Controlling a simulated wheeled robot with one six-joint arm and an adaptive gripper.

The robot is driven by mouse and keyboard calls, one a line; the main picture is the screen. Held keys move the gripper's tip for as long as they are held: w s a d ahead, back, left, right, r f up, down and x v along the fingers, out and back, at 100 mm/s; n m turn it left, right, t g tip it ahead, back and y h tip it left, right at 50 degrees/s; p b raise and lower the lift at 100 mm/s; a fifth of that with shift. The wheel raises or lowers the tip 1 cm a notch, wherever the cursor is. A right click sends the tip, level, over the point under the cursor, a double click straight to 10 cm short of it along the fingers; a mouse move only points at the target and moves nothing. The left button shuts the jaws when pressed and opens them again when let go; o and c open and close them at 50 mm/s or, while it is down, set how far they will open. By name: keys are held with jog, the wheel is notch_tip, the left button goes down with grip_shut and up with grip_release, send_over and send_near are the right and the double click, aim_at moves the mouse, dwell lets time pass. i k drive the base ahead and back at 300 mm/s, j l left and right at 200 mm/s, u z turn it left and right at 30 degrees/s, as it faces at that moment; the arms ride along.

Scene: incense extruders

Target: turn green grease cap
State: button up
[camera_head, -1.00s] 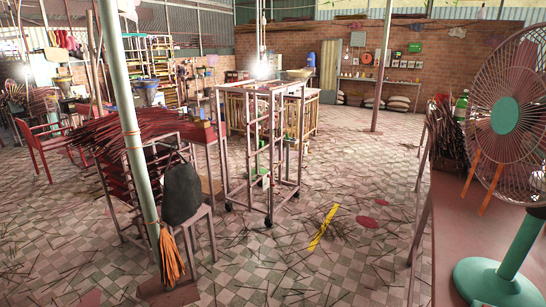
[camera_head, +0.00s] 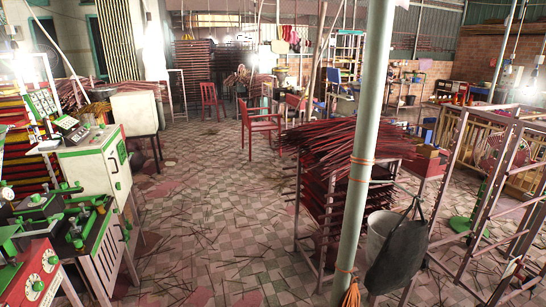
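A machine with green and dark metal parts (camera_head: 78,228) stands at the lower left of the head view. Several small green knobs and fittings sit on its top. A green grease cap may be among them, but I cannot tell which part it is at this size. Next to it stands a pale cabinet with green trim (camera_head: 98,165) and a control box on top. My gripper is not in view.
A grey-green post (camera_head: 368,130) with a dark bag (camera_head: 397,250) stands right of centre. A rack of red incense sticks (camera_head: 320,190) is behind it, and a metal frame cart (camera_head: 480,190) is at right. Red chairs (camera_head: 262,130) stand farther back. Tiled floor between is open, with scattered sticks.

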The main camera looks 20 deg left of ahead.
aim_at(77, 243)
jog(key=i+j+u, duration=0.15)
jog(key=i+u, duration=0.6)
jog(key=i+l+u, duration=0.15)
jog(key=i+u, duration=0.25)
jog(key=i, duration=0.15)
jog(key=i+l+u, duration=0.25)
jog(key=i+u, duration=0.15)
jog(key=i+j+u, duration=0.1)
jog(key=i+u, duration=0.3)
jog(key=i, duration=0.6)
